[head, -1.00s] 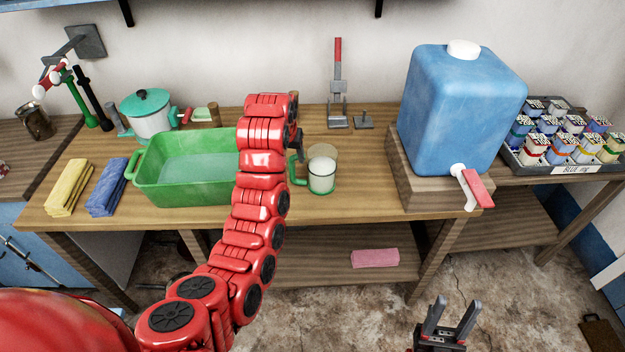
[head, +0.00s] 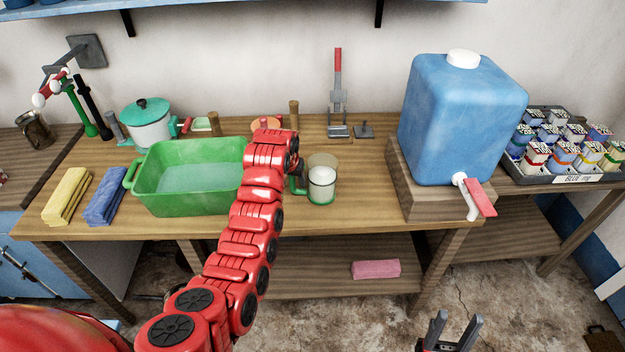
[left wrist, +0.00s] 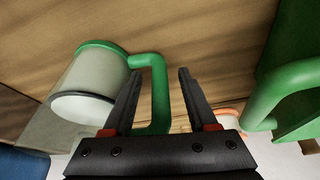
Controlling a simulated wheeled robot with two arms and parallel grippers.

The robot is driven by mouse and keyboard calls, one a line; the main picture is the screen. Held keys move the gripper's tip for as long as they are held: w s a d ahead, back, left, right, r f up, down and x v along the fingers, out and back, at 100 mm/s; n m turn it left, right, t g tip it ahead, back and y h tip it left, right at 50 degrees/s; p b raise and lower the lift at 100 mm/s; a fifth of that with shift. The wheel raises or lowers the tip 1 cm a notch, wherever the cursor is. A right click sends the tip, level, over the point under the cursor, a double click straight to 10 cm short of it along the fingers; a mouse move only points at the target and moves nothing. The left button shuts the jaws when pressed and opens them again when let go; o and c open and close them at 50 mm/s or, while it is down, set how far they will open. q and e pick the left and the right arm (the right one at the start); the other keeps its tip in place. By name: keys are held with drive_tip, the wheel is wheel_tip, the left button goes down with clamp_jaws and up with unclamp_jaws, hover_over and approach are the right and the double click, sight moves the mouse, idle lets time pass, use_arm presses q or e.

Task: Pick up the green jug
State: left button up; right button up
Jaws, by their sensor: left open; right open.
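The green jug (head: 322,183), clear-walled with a green rim and handle, stands on the wooden bench right of the green basin. It also shows in the left wrist view (left wrist: 92,85), at the left. My left gripper (left wrist: 159,72) is open, with the jug's green handle between its two fingers. The fingers are not closed on the handle. In the head view the red wrist of my left arm largely hides that gripper, just left of the jug. My right gripper (head: 450,325) is open and empty, low in front of the bench.
The green basin (head: 160,200) stands close left of my left arm; its handle (left wrist: 290,85) shows at right in the left wrist view. A blue water tank (head: 462,120) with a red-handled tap stands at right. The bench between jug and tank is clear.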

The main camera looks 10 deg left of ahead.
use_arm(q)
clamp_jaws()
idle(1.4)
